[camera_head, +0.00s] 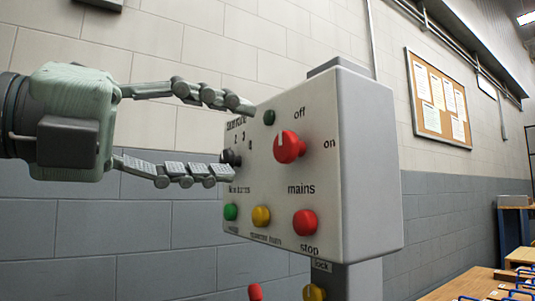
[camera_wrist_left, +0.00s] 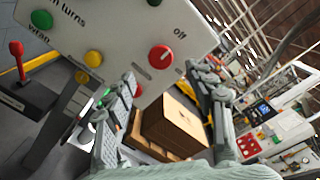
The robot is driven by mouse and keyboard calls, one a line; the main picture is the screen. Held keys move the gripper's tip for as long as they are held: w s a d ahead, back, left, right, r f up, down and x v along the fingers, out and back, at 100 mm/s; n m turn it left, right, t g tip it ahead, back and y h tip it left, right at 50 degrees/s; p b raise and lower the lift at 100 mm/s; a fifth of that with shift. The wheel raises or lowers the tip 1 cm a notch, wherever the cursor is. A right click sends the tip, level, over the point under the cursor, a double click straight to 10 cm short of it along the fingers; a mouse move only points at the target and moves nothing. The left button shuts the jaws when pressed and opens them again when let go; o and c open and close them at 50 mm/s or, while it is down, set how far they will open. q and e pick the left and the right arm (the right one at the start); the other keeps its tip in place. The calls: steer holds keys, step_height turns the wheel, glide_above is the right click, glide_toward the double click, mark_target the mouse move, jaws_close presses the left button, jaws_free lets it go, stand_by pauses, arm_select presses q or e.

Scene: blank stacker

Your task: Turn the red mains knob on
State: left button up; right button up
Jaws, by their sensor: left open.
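The red mains knob (camera_head: 289,147) is on the front of a light grey control box (camera_head: 362,170). Its pale pointer mark points up, towards "off"; the "on" label is to its right. My left gripper (camera_head: 243,138) is open and empty, left of the knob, with its fingers pointing right at the panel. One fingertip is above knob height and the other below it; neither visibly holds the knob. In the left wrist view, a red round control (camera_wrist_left: 161,56) lies ahead between my spread fingers (camera_wrist_left: 165,75); I cannot tell surely which control it is. My right gripper is out of view.
Below the knob is a red stop button (camera_head: 305,222), with yellow (camera_head: 261,216) and green (camera_head: 231,212) buttons to its left. A black knob (camera_head: 231,157) is near the lower finger. A table (camera_head: 458,290) stands at lower right.

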mark_target(282, 146)
arm_select(q)
steer(key=x, duration=0.7)
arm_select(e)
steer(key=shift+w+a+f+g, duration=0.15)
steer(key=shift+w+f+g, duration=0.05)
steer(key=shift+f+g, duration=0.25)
arm_select(q)
steer(key=shift+c, duration=0.5)
steer(key=c, duration=1.1)
steer(key=shift+o, duration=0.2)
